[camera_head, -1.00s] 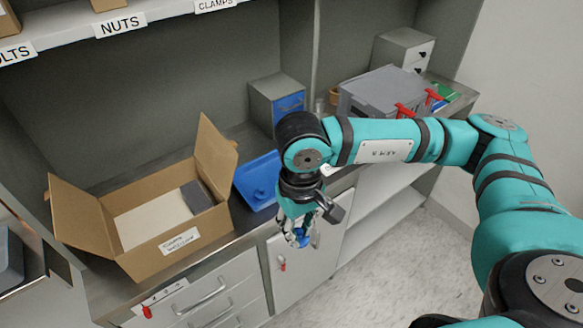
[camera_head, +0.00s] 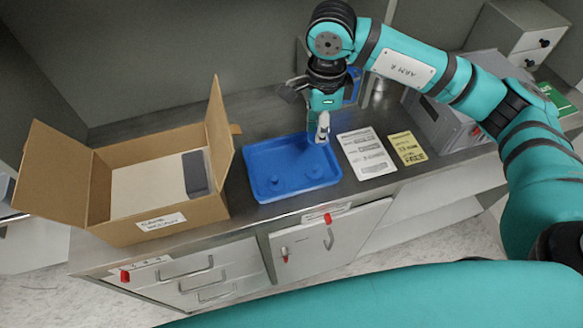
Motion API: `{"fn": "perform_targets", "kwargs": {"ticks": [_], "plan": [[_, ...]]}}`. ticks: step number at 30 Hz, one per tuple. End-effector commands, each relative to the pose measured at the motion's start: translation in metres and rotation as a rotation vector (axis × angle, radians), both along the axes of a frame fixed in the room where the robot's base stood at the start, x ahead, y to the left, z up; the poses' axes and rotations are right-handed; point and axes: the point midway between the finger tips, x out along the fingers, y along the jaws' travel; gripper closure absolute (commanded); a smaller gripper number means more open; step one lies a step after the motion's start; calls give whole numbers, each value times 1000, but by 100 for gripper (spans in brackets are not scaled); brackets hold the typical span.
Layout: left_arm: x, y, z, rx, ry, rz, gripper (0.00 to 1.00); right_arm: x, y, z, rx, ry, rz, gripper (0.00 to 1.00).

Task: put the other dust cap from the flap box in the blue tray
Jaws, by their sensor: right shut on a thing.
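My right gripper (camera_head: 322,136) points down over the back right part of the blue tray (camera_head: 259,157). It is shut on a small blue dust cap, which is hard to make out against the blue tray. Two small round blue shapes, like caps, show in the tray, one at the front left (camera_head: 274,180) and one at the right (camera_head: 314,170). The cardboard flap box (camera_head: 190,215) stands open left of the tray, with a pale sheet (camera_head: 140,190) and a dark grey block (camera_head: 196,173) inside. My left gripper is not in view.
A white printed sheet (camera_head: 366,154) and a yellow note (camera_head: 407,148) lie right of the tray. A grey case (camera_head: 437,120) and a drawer cabinet (camera_head: 515,30) stand further right. The box's right flap rises beside the tray. The counter's front edge runs below.

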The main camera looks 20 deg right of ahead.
Motion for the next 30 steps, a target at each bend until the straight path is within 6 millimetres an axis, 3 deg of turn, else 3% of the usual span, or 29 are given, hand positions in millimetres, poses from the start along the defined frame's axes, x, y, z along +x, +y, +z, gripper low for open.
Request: {"fn": "perform_targets", "kwargs": {"ticks": [3, 6, 10, 15, 23, 30], "plan": [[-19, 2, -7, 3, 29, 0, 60, 14, 4, -6, 3, 1, -349, 96], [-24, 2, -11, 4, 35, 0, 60, 25, 6, -9, 1, 2, -646, 96], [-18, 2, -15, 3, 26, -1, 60, 36, 9, -14, 2, 2, -1012, 96], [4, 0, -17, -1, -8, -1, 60, 47, 11, -18, 2, 0, -1383, 96], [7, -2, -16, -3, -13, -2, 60, 52, 12, -29, -1, 1, -1618, 96], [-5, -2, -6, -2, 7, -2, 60, 51, 12, -71, -2, 2, -1625, 96]]}}
